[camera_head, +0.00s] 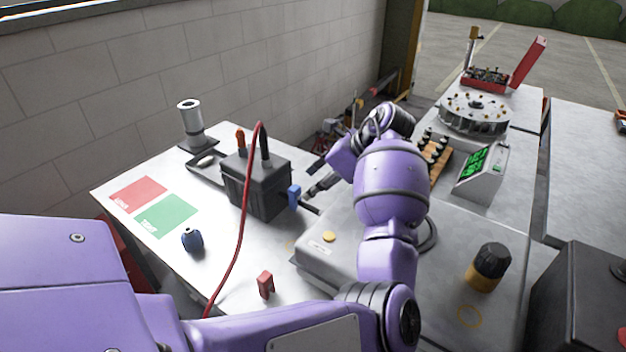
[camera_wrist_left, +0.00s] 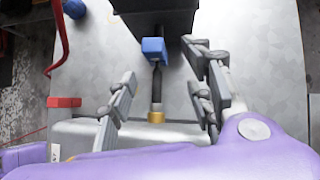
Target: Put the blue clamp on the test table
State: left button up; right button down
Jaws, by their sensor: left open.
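The blue clamp (camera_head: 294,196) is close beside the black box on the metal-topped table (camera_head: 120,190). In the left wrist view the blue clamp (camera_wrist_left: 153,48) lies ahead of and between my fingers, at the far end of a dark rod. My left gripper (camera_head: 314,190) is open around the rod side, with the clamp just beyond its fingertips. It also shows in the left wrist view (camera_wrist_left: 160,80), with nothing held. I cannot tell whether a fingertip touches anything. Which surface is the test table is not marked. My right gripper is not in view.
The black box (camera_head: 256,182) with a red cable (camera_head: 240,225) stands near the clamp. A red clamp (camera_head: 265,284) and dark blue object (camera_head: 192,240) stand nearer. A grey platform (camera_head: 345,255) lies under my arm. Red and green pads (camera_head: 168,216) are clear.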

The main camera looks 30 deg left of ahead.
aim_at(299, 196)
pick_arm(q)
jog(key=x, duration=0.3)
jog(key=shift+s+a+f, duration=0.1)
jog(key=shift+s+a, duration=0.2)
jog(key=shift+s, duration=0.15)
jog(key=x, duration=0.4)
jog(key=shift+w, duration=0.2)
grip_shut()
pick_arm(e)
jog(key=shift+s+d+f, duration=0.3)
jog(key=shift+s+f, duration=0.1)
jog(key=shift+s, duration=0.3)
